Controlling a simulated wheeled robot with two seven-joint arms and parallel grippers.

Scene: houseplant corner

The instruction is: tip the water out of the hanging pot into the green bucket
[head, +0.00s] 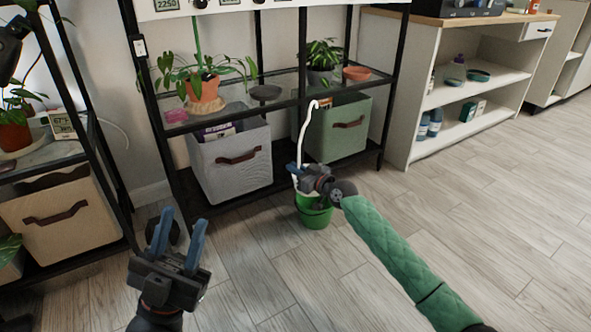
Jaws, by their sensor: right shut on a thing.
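The green bucket (316,217) stands on the wood floor in front of the shelf, partly hidden behind my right gripper. My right gripper (300,172) is just above the bucket in the picture, shut on the hanging pot. The pot's white hanger (319,121) rises above the gripper and ends in a hook. The pot's body is mostly hidden by the gripper, so its tilt and any water cannot be made out. My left gripper (176,235) is open and empty at lower left, its two blue fingers apart, away from the bucket.
A black-framed shelf behind the bucket holds a grey fabric bin (226,176), a green fabric bin (326,135) and potted plants on glass. Another shelf with a beige bin (62,214) stands left. A white cabinet (403,105) is right. Floor at right is clear.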

